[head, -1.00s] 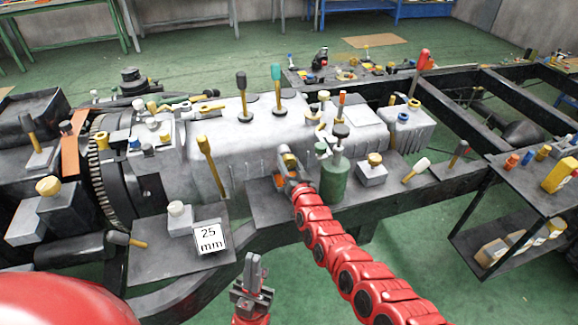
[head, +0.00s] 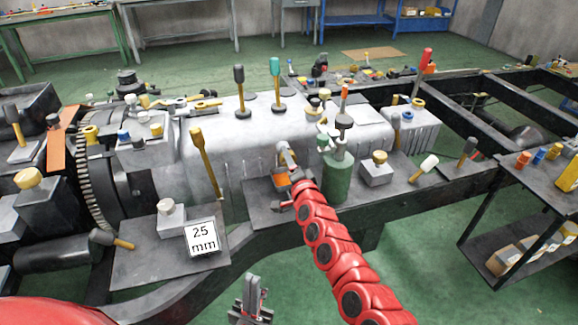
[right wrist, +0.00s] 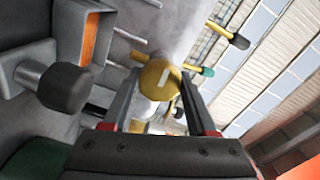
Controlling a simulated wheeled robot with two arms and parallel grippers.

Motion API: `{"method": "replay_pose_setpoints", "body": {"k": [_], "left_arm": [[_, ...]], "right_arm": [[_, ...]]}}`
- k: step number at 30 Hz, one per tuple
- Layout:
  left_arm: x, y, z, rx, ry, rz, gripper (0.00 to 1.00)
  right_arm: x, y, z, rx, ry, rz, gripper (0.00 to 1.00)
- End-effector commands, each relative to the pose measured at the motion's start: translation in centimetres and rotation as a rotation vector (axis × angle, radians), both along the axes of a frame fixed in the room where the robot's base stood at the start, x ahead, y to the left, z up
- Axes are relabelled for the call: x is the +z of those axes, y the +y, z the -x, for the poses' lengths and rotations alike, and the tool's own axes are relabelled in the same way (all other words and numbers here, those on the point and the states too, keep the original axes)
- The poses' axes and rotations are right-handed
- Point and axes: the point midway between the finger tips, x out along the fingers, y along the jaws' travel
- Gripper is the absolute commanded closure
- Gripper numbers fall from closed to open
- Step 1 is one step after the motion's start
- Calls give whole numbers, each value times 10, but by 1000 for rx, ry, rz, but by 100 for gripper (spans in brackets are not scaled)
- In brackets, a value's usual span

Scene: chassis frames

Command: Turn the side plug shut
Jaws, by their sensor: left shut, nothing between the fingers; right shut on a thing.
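The side plug (right wrist: 158,80) is a round yellow knob with a white mark on its face, in the middle of the right wrist view. My right gripper (right wrist: 160,92) is shut on it, one finger on each side. In the head view my right gripper (head: 284,178) is at the near side of the grey housing (head: 265,140), and the plug is hidden there. I cannot tell how far the plug is turned. My left gripper (head: 250,300) is shut and empty, low at the bottom edge of the head view, apart from the housing.
A green cylinder (head: 337,180) with a dark-topped handle stands just right of my right gripper. A yellow-handled lever (head: 205,160) and a "25 mm" sign (head: 203,238) are to the left. A grey block with a yellow knob (head: 377,170) stands farther right. Green floor is clear in front.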

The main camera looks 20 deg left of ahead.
Motion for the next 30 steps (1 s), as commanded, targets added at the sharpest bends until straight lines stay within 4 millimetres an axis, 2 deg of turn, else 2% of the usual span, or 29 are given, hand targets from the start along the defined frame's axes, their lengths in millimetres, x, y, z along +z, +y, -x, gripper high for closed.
{"method": "replay_pose_setpoints", "body": {"k": [1,9,26,27,30], "left_arm": [[-4,0,0,0,0,0,100],[-10,0,0,0,0,0,100],[-11,0,0,0,0,0,100],[-11,0,0,0,0,0,100],[-11,0,0,0,0,0,100]], "right_arm": [[-5,1,1,2,14,-12,98],[-2,1,1,1,44,-61,98],[-2,1,1,4,56,-73,98],[-3,1,1,4,56,-73,35],[-2,1,1,3,54,-73,17]]}}
